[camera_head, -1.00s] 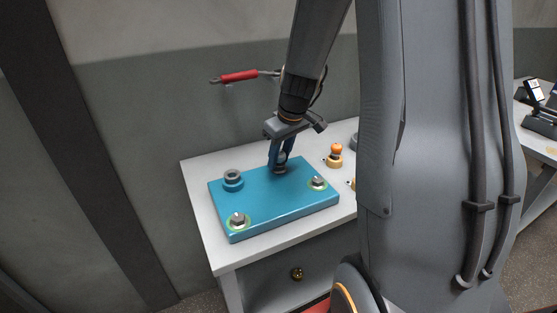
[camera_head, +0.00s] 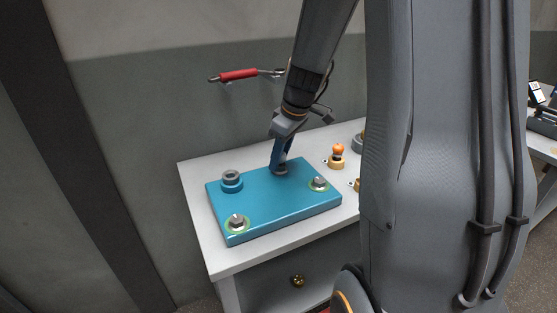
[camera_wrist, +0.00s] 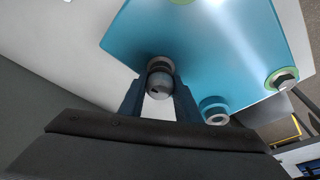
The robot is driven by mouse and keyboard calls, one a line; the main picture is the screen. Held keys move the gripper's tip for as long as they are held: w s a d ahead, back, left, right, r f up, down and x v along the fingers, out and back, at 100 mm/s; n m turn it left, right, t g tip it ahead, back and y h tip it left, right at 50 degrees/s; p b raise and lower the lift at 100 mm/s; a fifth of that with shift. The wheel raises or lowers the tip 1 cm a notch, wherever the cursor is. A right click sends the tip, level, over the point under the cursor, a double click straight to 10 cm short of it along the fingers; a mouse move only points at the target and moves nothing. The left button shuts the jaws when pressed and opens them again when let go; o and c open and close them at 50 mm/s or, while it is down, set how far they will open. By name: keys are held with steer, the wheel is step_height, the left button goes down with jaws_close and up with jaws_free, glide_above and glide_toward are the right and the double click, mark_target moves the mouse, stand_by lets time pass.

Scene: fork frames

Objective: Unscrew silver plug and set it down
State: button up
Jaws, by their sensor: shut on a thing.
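The silver plug (camera_wrist: 159,86) sits at the back edge of the blue plate (camera_head: 275,203), in a round grey seat. It has a rounded head with a small dark mark. My gripper (camera_head: 280,164) points down over it, with one finger on each side of the head in the wrist view. The gripper is shut on the plug. In the head view the fingers mostly hide the plug. Whether its thread is still engaged is hidden.
Two hex bolts in green rings, front left (camera_head: 237,223) and right (camera_head: 319,184), and a blue-grey round fitting (camera_head: 231,178) stand on the plate. An orange-topped brass piece (camera_head: 337,154) stands to the right on the white table (camera_head: 196,222). A red-handled tool (camera_head: 238,75) hangs on the wall.

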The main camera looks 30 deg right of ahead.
steer(key=shift+n+b, duration=0.45)
steer(key=shift+n, duration=0.45)
steer(key=shift+d+n+y, duration=0.1)
steer(key=shift+n+y, duration=0.2)
steer(key=shift+n, duration=0.1)
steer(key=shift+n+g+b, duration=0.3)
steer(key=shift+n, duration=0.1)
steer(key=shift+n, duration=0.9)
